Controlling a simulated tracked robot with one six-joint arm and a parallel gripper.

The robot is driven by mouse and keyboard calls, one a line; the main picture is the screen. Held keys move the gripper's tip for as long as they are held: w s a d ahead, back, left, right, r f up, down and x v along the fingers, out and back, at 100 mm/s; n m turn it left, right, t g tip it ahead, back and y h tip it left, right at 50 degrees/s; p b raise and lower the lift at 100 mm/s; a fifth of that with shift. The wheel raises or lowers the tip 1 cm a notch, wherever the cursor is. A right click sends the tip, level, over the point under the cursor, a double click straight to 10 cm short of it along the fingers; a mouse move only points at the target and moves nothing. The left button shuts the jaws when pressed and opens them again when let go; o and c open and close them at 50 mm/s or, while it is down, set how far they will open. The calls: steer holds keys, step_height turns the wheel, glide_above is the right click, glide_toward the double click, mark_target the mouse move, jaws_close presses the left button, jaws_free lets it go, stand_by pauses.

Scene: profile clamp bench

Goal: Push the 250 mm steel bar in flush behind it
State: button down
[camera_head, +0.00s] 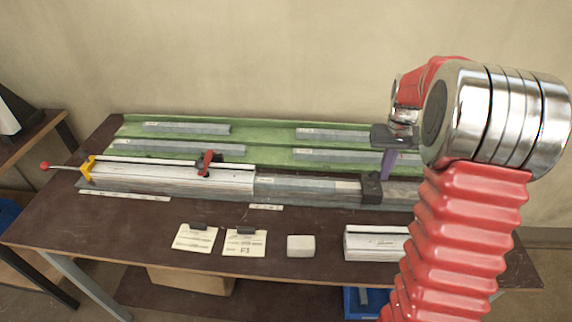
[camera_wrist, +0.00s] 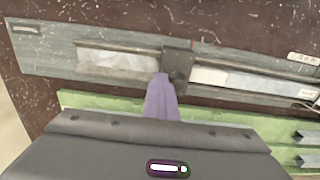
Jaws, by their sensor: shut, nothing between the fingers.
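A grey steel bar (camera_head: 295,187) lies in the bench channel, between a long white profile (camera_head: 170,178) on its left and a dark block (camera_head: 371,187) on its right. A short pale stretch shows between the bar and the block. I cannot read the bar's length. In the wrist view the dark block (camera_wrist: 178,68) stands across the rail, with the pale stretch (camera_wrist: 210,76) to its right. My gripper (camera_head: 387,174) has purple fingers, shut and empty, pointing down by the block. In the wrist view the fingertips (camera_wrist: 160,78) overlap the block's edge; I cannot tell whether they touch.
Several grey bars (camera_head: 195,148) lie on the green rack (camera_head: 265,146) behind the channel. A red clamp (camera_head: 207,163) stands over the white profile, with a yellow end piece (camera_head: 88,167) at far left. Cards (camera_head: 195,238), a pale block (camera_head: 300,246) and a short profile (camera_head: 372,243) lie in front.

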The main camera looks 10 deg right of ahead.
steer(key=shift+w+a, duration=1)
steer(key=shift+a, duration=2.85)
steer(key=shift+w+a, duration=0.95)
steer(key=shift+a, duration=2.85)
steer(key=shift+w+a, duration=1)
steer(key=shift+a, duration=2.85)
steer(key=shift+w+a, duration=0.15)
steer(key=shift+a, duration=0.4)
steer(key=shift+d, duration=0.1)
steer(key=shift+s+d, duration=0.2)
steer(key=shift+d, duration=0.45)
steer(key=shift+r, duration=0.1)
step_height(320, 180, up, 7)
